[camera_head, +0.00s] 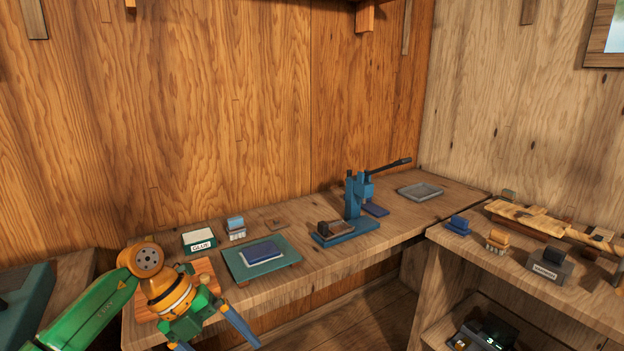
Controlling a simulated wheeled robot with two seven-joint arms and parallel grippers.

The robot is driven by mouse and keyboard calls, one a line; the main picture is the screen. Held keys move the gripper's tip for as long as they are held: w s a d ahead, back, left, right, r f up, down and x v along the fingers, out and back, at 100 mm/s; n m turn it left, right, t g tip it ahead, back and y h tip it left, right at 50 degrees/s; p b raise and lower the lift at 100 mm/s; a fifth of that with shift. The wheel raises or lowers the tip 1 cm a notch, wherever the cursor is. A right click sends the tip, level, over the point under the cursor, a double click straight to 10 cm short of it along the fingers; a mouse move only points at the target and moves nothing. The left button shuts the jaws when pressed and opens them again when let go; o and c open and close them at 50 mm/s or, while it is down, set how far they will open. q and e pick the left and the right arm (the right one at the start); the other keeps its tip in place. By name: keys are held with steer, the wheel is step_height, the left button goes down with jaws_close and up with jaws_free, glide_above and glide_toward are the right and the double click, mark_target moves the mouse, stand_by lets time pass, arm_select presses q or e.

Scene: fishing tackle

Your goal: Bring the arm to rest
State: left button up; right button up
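My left gripper (219,344) hangs at the front left of the back bench, on the green and orange arm that comes in from the left. Its two blue-grey fingers are spread apart, with nothing seen between them. The fingertips run close to the lower picture edge. The arm covers part of an orange-brown board (205,270) on the bench. My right gripper is out of view.
A teal mat (285,268) with a dark blue block lies right of my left gripper. The glue box (199,241) stands behind it. A blue lever press (355,195) and grey tray (420,191) stand farther right. The side bench (490,252) holds several small items.

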arm_select(q)
steer(key=w+d+f+n+t+h, duration=0.3)
steer(key=d+f+n+t+h, duration=0.15)
steer(key=d+h, duration=0.55)
steer(key=a+f+n+t+y, duration=0.4)
steer(key=f+n, duration=0.4)
steer(key=f, duration=0.1)
steer(key=a+f+n+t+y, duration=0.3)
steer(key=f+n+t+y, duration=0.15)
steer(key=f+n, duration=0.4)
steer(key=s+a+f+n+g+y, duration=0.25)
steer(key=s+a+f+y, duration=0.25)
steer(key=s+f, duration=0.5)
steer(key=s+a+f+n+g+y, duration=0.1)
steer(key=s+f+g, duration=0.3)
steer(key=s, duration=1)
steer(key=s+a+f+n+g+y, duration=0.1)
steer(key=s+f+n+g, duration=0.3)
steer(key=s+f, duration=0.5)
steer(key=s+g, duration=0.1)
steer(key=s, duration=0.4)
steer(key=shift+s+a+n, duration=0.2)
steer(key=shift+s+n, duration=0.15)
steer(key=shift+s, duration=0.05)
steer(key=shift+f+y, duration=0.1)
steer(key=shift+y, duration=0.15)
